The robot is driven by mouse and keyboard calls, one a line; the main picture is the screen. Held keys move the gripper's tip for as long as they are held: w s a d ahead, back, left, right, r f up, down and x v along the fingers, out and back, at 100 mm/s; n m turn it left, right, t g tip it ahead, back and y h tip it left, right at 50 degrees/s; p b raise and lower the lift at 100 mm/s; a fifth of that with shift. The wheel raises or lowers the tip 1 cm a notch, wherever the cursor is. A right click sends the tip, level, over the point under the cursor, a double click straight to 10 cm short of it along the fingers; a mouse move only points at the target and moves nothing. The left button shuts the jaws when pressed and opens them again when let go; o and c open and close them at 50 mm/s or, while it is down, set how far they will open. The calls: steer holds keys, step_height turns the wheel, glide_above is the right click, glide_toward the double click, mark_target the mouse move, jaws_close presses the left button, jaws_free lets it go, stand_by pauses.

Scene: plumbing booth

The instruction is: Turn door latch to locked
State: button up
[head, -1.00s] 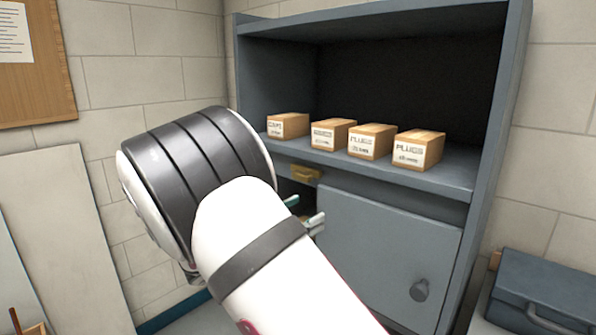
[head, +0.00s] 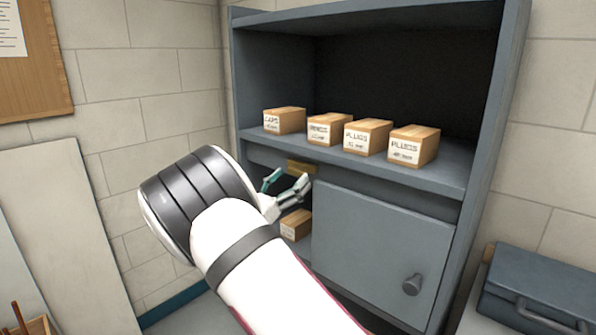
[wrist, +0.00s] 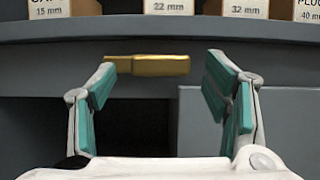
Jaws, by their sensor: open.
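The brass latch (head: 301,167) is on the grey rail under the cabinet shelf, above the dark opening left of the door. In the wrist view the latch (wrist: 150,67) lies roughly horizontal, its left end close to the left fingertip in the picture. The grey cabinet door (head: 380,245) has a round knob at its lower right. My gripper (head: 287,182) is open and empty, just in front of and slightly below the latch. In the wrist view its teal-padded fingers (wrist: 160,78) stand apart with the latch between and beyond them. I cannot tell whether they touch it.
Several labelled cardboard boxes (head: 367,136) stand on the shelf above the latch. Another box (head: 296,225) sits inside the dark lower opening. The shelf edge (wrist: 240,27) runs just above the latch. A blue toolbox (head: 540,290) is at the right.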

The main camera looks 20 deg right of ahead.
mark_target(295, 174)
steer(key=shift+x, duration=1.8)
jaws_close()
steer(key=shift+n+p, duration=0.3)
steer(key=shift+n, duration=0.1)
steer(key=n+t+y+p, duration=0.1)
steer(key=n, duration=0.2)
steer(key=n+t+y+p, duration=0.1)
steer(key=n, duration=0.2)
steer(key=shift+s+r+t, duration=0.1)
steer(key=shift+s+t, duration=0.05)
steer(key=shift+t, duration=0.15)
steer(key=shift+n+t+y+p, duration=0.5)
steer(key=shift+n+y+p, duration=0.75)
steer(key=shift+n, duration=1.55)
steer(key=shift+y, duration=0.25)
steer(key=shift+b, duration=0.3)
